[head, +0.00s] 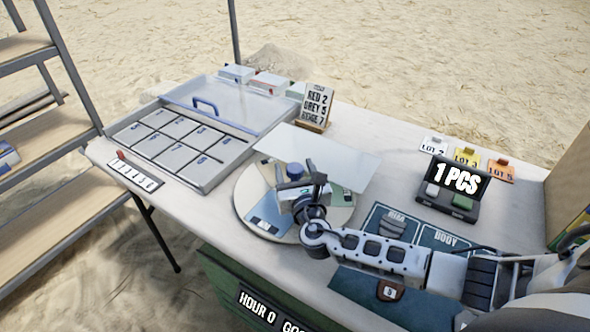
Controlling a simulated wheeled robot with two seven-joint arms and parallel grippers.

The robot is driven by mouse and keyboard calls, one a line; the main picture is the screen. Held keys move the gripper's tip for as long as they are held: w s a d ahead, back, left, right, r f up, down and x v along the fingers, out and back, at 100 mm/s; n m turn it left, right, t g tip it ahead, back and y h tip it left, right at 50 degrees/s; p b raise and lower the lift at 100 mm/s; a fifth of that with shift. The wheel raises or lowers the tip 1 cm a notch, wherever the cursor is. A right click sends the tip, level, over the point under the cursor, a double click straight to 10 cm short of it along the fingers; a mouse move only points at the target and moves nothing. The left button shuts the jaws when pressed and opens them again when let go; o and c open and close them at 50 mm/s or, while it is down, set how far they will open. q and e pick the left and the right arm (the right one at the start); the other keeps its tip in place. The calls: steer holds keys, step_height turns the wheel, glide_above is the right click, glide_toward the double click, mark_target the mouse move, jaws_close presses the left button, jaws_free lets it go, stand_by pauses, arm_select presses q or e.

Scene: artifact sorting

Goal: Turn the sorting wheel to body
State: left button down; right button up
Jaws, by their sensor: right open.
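The sorting wheel (244,206) is a round, pale disc on the table with coloured sectors, one of them blue at its front left. A blue knob (295,171) stands up near its middle. A dark mat with a "BODY" label (445,238) lies right of the wheel, partly behind my arm. My left gripper is out of view.
A clear panel (335,160) stands behind the wheel. A compartment tray (215,177) with a clear, blue-handled lid is at left. A "1 PCS" display (462,180), lot tags (466,157) and a list card (317,103) stand farther back. Shelves (40,150) stand at far left.

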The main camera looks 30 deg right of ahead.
jaws_close()
steer(key=y, duration=0.1)
steer(key=n+y+b, duration=0.1)
steer(key=shift+d+f+n+t+y, duration=0.1)
steer(key=shift+f+n+t+y, duration=0.05)
steer(key=shift+n+t+y, duration=0.2)
steer(key=shift+n+y+b, duration=0.35)
steer(key=shift+y+b, duration=0.3)
steer(key=shift+b, duration=0.05)
steer(key=shift+y, duration=0.3)
steer(key=shift+r+n+y, duration=0.2)
steer(key=shift+n+y, duration=0.1)
jaws_free()
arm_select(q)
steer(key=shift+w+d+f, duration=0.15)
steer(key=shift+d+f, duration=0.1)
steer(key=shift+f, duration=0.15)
arm_select(e)
steer(key=shift+s, duration=0.1)
